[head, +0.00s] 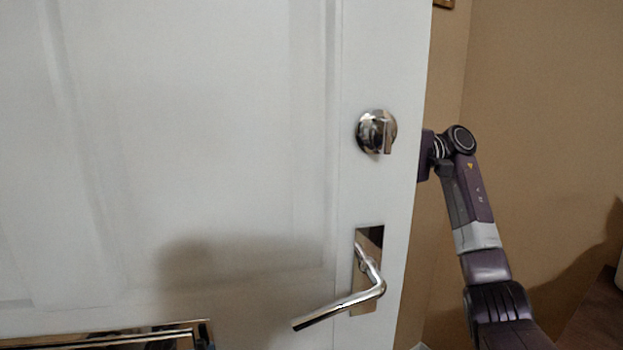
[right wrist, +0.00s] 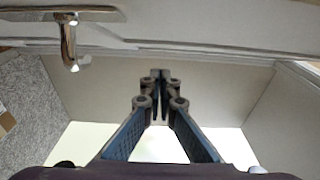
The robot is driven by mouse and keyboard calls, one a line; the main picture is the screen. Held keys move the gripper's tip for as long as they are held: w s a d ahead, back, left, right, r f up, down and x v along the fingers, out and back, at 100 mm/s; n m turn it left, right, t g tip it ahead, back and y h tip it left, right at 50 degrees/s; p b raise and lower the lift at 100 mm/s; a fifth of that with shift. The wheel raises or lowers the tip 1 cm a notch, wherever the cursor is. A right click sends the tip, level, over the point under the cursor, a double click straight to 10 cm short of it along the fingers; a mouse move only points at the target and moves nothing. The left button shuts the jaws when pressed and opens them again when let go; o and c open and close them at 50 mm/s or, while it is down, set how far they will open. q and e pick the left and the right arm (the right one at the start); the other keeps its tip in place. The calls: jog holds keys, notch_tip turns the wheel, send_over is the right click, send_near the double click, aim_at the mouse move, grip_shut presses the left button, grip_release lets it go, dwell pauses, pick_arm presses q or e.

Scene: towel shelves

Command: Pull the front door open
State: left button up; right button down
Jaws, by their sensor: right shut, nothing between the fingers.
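The white panelled door (head: 200,140) fills the left and middle of the head view, its right edge standing in front of tan walls. It bears a shiny lever handle (head: 345,304) and a round metal lock knob (head: 377,132) above it. My right arm rises on the right of the door, and its far end passes behind the door's edge, so the gripper is hidden in the head view. In the right wrist view, my right gripper (right wrist: 160,76) is shut and empty, below a pale door-like surface bearing a metal handle (right wrist: 68,42). My left gripper is out of view.
The tan wall (head: 550,90) stands to the right, behind my right arm. A dark brown surface (head: 598,315) is at the lower right. A shiny metal plate (head: 120,338) is low on the door. Speckled grey flooring (right wrist: 30,110) shows in the wrist view.

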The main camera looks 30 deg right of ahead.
aim_at(313, 181)
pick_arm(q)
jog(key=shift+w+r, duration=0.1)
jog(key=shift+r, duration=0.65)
pick_arm(e)
jog(key=s+a, duration=0.1)
jog(key=a, duration=0.1)
jog(key=s+a, duration=0.1)
jog(key=a, duration=0.1)
jog(key=s+a, duration=0.1)
jog(key=a, duration=0.2)
jog(key=shift+s, duration=0.25)
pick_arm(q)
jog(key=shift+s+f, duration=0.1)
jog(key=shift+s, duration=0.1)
pick_arm(e)
jog(key=shift+a, duration=0.1)
